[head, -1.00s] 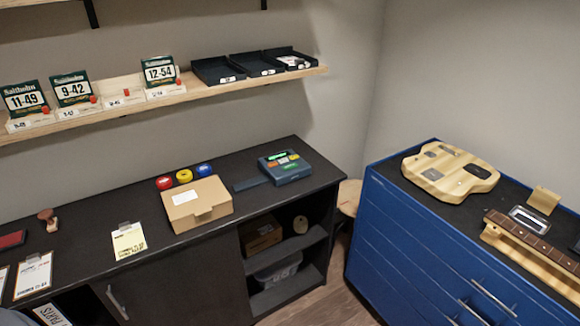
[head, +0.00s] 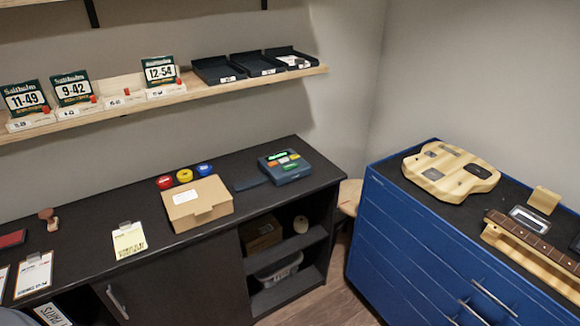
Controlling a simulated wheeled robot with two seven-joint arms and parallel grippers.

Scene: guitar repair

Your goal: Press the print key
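A small blue-grey label device (head: 285,167) sits near the right end of the black counter (head: 205,165) in the head view. Its top carries several coloured keys, green, orange and pale, with a small display. The lettering on the keys is too small to read, so I cannot tell which is the print key. A flat dark piece (head: 250,183) lies at its left side. Neither of my grippers shows in the view, and nothing touches the device.
A cardboard box (head: 197,202) and red, yellow and blue rolls (head: 185,176) stand left of the device. A wall shelf (head: 200,90) with string packs and black trays hangs above. A blue drawer cabinet (head: 420,245) with a guitar body (head: 450,172) stands right.

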